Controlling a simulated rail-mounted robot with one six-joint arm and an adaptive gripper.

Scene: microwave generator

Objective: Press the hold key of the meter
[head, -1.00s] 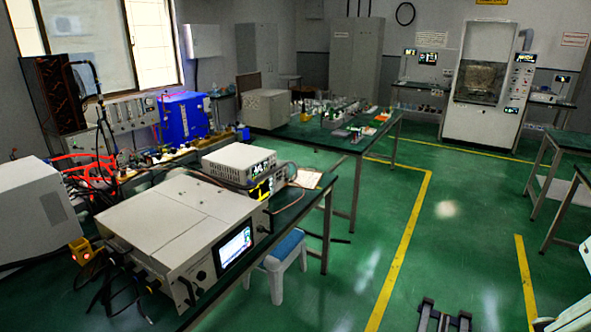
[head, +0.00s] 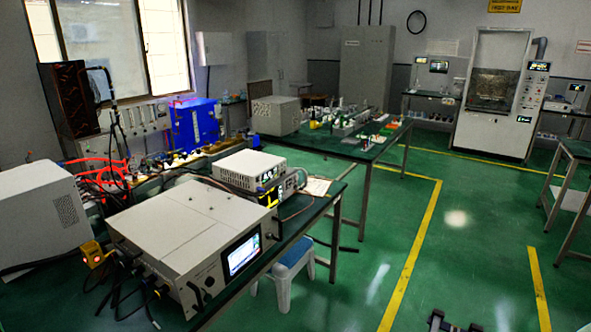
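Which device is the meter is unclear. A small meter-like unit with a yellow-edged front (head: 267,196) stands on the left bench, below a light grey boxed instrument (head: 248,164) with a small display. A large beige instrument with a lit screen (head: 242,255) stands nearer. No hold key can be made out at this size. A dark two-pronged part at the bottom edge looks like my gripper (head: 456,322). Its tips stand apart with nothing visible between them. It is cut off by the frame, over the floor, well right of the bench and touching none of these devices.
Cables and an orange box (head: 93,254) crowd the left bench's near end. A blue-topped stool (head: 285,262) stands by its right side. A second bench (head: 385,150) holds small items behind. The green floor (head: 400,235) at centre right is open.

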